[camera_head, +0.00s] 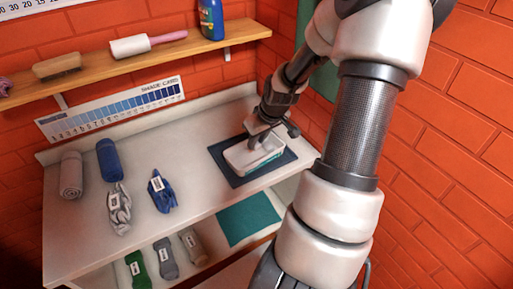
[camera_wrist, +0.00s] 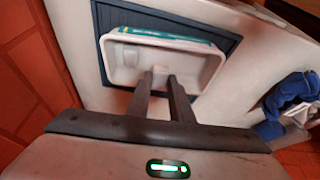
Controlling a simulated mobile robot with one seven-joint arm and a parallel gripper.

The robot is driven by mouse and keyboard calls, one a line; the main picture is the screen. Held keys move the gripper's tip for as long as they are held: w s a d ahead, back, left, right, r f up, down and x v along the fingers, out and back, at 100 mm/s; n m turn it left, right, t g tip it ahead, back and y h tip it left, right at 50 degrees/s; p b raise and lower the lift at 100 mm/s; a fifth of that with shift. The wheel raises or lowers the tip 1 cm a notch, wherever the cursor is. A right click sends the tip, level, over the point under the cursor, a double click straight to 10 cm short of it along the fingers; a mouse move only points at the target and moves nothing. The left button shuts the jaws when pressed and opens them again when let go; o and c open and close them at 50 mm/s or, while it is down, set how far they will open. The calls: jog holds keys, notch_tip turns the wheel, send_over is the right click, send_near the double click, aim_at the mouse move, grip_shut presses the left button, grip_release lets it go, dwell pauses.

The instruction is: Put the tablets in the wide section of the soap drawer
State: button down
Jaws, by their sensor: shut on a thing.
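The soap drawer is a white, shallow tray (camera_head: 236,160) on a dark blue mat; it also shows in the wrist view (camera_wrist: 209,70). A teal band with pale marks (camera_wrist: 165,37) runs along its far long side in the wrist view. My gripper (camera_head: 257,143) reaches down into the tray. In the wrist view its two dark fingers (camera_wrist: 166,76) are close together, shut on a small pale piece, apparently a tablet, mostly hidden between the tips. Small pale shapes near the tray's left end are too faint to name. The divider between sections cannot be made out clearly.
The dark blue mat (camera_head: 224,168) lies at the right of the pale counter (camera_head: 140,215). Rolled and bunched cloths, including a blue one (camera_head: 161,192), lie on the left. A wooden shelf (camera_head: 100,66) and brick walls stand behind. The counter's middle is clear.

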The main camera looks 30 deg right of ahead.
aim_at(257, 144)
notch_tip(257, 144, up, 5)
jog(key=shift+r+p, duration=0.1)
jog(key=shift+p, duration=0.25)
